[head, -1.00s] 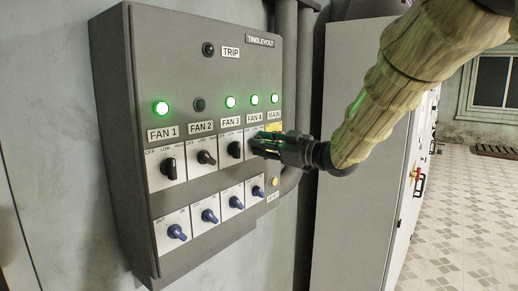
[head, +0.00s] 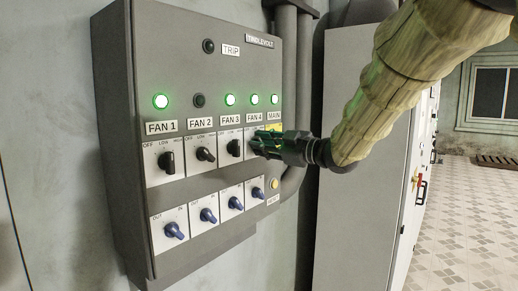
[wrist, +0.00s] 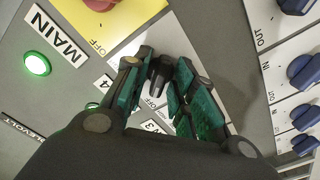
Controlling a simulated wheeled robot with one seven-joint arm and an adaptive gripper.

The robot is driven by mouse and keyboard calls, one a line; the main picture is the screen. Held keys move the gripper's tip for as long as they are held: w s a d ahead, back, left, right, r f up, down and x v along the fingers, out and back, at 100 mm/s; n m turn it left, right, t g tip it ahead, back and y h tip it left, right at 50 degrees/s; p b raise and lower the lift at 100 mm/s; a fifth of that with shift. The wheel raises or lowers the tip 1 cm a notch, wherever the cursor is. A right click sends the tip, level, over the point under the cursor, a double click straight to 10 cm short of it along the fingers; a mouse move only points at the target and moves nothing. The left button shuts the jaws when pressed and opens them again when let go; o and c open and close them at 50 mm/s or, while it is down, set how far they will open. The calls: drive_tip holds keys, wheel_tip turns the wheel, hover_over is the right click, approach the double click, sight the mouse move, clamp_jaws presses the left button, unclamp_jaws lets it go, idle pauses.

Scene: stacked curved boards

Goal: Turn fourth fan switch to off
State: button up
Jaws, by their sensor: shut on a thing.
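The grey control panel holds a row of black fan knobs. The fourth fan switch is a black knob at my fingertips under the FAN 4 label (head: 254,118). My gripper (head: 260,143) reaches it from the right and largely hides it in the head view. In the wrist view the black knob (wrist: 158,76) sits between the two green finger pads, and my gripper is shut on it. Its exact pointing direction is hard to read. The fan 4 lamp (head: 254,100) is lit green.
The fan 3 knob (head: 234,148) is close left of my fingers. The yellow MAIN plate (wrist: 108,22) with a red part is close on the other side. Blue knobs (head: 237,203) line the row below. A grey cabinet (head: 358,150) stands to the right.

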drive_tip(key=shift+f+n+b, duration=0.1)
drive_tip(key=shift+n+b, duration=0.2)
drive_tip(key=shift+b, duration=0.05)
drive_tip(key=o, duration=0.7)
drive_tip(key=v, duration=0.7)
